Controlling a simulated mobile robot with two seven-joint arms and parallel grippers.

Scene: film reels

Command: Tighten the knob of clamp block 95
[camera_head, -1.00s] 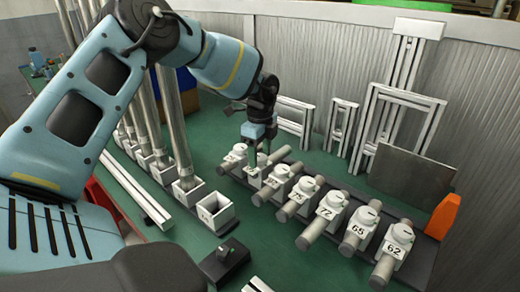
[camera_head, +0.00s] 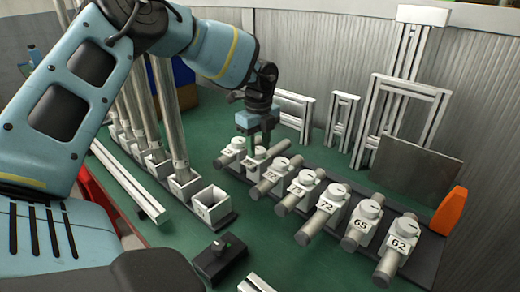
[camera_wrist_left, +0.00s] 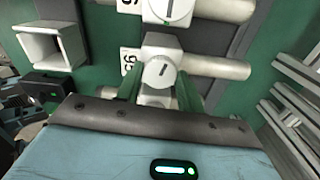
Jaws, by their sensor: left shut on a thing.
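Several numbered white clamp blocks with round knobs stand in a row on a dark base; 62 (camera_head: 402,243), 65 (camera_head: 361,226) and 72 (camera_head: 327,207) read clearly. My left gripper (camera_head: 259,150) points down at the second block from the far end (camera_head: 257,164). In the left wrist view, its green fingers (camera_wrist_left: 158,92) are shut on the sides of that block's white knob (camera_wrist_left: 162,72), which has a dark mark on top. The block's label (camera_wrist_left: 131,62) starts with 9; the rest is hard to read. A grey rod (camera_wrist_left: 218,67) passes through the block. My right gripper is not in view.
A row of white sockets with upright tubes stands left of the clamp row; the nearest socket (camera_head: 211,204) is empty. A black box (camera_head: 219,258) is in front. White frames (camera_head: 400,115), a grey plate (camera_head: 415,172) and an orange piece (camera_head: 449,211) stand at the right.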

